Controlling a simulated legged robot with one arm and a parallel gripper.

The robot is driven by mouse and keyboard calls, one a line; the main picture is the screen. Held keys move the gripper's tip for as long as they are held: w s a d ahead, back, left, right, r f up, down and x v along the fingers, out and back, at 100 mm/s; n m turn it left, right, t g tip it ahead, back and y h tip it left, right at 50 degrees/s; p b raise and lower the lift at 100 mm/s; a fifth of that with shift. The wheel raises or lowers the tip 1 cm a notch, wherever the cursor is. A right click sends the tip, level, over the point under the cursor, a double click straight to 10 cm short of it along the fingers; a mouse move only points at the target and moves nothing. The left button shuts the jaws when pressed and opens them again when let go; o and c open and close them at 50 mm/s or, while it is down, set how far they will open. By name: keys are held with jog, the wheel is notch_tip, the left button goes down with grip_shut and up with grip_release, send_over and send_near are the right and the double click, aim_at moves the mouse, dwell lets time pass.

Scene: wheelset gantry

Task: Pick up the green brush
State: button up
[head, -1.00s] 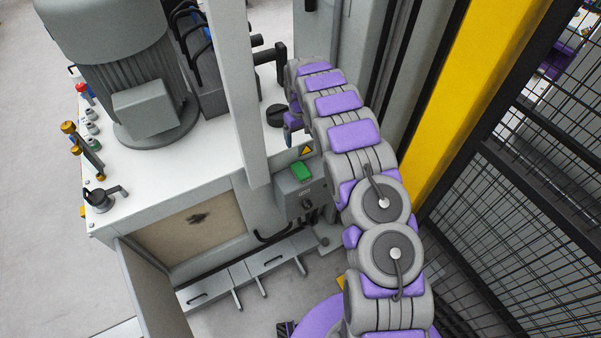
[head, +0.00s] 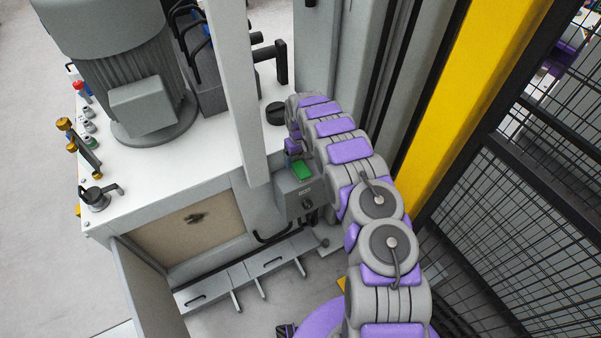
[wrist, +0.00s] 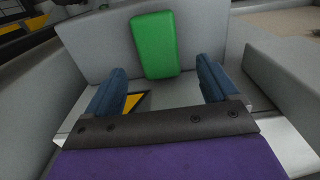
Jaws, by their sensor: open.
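The green brush (head: 301,171) shows as a green block on top of a grey box beside the white cabinet. In the wrist view the green brush (wrist: 154,45) stands out against a grey surface, ahead of my gripper. My gripper (wrist: 160,67) is open, with its two blue fingers apart and nothing between them. The brush lies just beyond the fingertips, roughly between them, and appears apart from both. In the head view my arm's end is just above the brush, and the fingers are hard to make out.
A pale upright post (head: 238,100) stands just left of the brush. The white cabinet (head: 180,165) carries a large grey motor (head: 120,70). A yellow column (head: 470,90) and black mesh fence (head: 510,200) stand at the right.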

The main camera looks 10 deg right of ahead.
aim_at(301, 168)
jog(key=f, duration=0.1)
jog(key=f+b, duration=0.1)
jog(key=f, duration=0.1)
jog(key=f+b, duration=0.1)
jog(key=f, duration=0.1)
jog(key=shift+s+d+f, duration=0.15)
jog(key=shift+s+f, duration=0.1)
jog(key=shift+s, duration=0.15)
jog(key=shift+r, duration=0.1)
jog(key=shift+c, duration=0.3)
jog(key=c, duration=1.1)
jog(key=shift+w+r+p, duration=0.1)
jog(key=shift+r+p, duration=0.7)
jog(key=shift+r, duration=1)
jog(key=shift+s+r, duration=0.1)
jog(key=shift+s, duration=0.25)
jog(key=s+r+p, duration=0.1)
jog(key=s+p, duration=0.2)
jog(key=s, duration=1.2)
jog(key=shift+s+p, duration=0.2)
jog(key=shift+p, duration=0.1)
jog(key=shift+r, duration=0.1)
